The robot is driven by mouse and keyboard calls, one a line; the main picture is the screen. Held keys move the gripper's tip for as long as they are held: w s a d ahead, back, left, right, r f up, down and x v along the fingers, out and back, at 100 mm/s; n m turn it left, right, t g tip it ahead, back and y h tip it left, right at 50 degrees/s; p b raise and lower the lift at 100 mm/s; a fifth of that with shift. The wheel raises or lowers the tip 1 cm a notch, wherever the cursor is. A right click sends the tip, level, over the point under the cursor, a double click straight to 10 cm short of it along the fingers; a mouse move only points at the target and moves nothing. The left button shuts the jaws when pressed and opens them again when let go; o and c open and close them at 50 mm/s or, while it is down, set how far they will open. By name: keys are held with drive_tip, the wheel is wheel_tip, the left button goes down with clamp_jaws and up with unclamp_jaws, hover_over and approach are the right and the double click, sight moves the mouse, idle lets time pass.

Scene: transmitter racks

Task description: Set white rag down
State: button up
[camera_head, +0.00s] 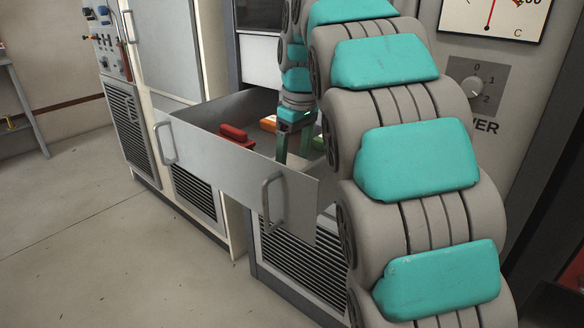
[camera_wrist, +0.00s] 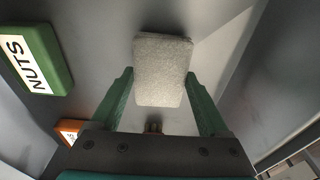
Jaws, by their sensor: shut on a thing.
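The white rag (camera_wrist: 162,70) is a pale, speckled block-like piece between my two green fingertips in the wrist view. My gripper (camera_wrist: 160,76) is shut on it, with one finger against each side. In the head view my gripper (camera_head: 293,155) points down inside the open grey drawer (camera_head: 225,155). The rag is hidden there behind the drawer front. The wrist view shows the grey drawer floor beyond the rag; I cannot tell whether the rag touches it.
A green box marked NUTS (camera_wrist: 35,60) lies left of the rag in the wrist view, with an orange box (camera_wrist: 68,130) nearer my gripper. A red object (camera_head: 233,133) is in the drawer in the head view. Drawer walls bound the space.

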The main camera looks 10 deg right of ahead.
drive_tip(key=shift+f, duration=0.45)
drive_tip(key=o, duration=1.1)
drive_tip(key=shift+c, duration=0.2)
drive_tip(key=shift+r, duration=0.2)
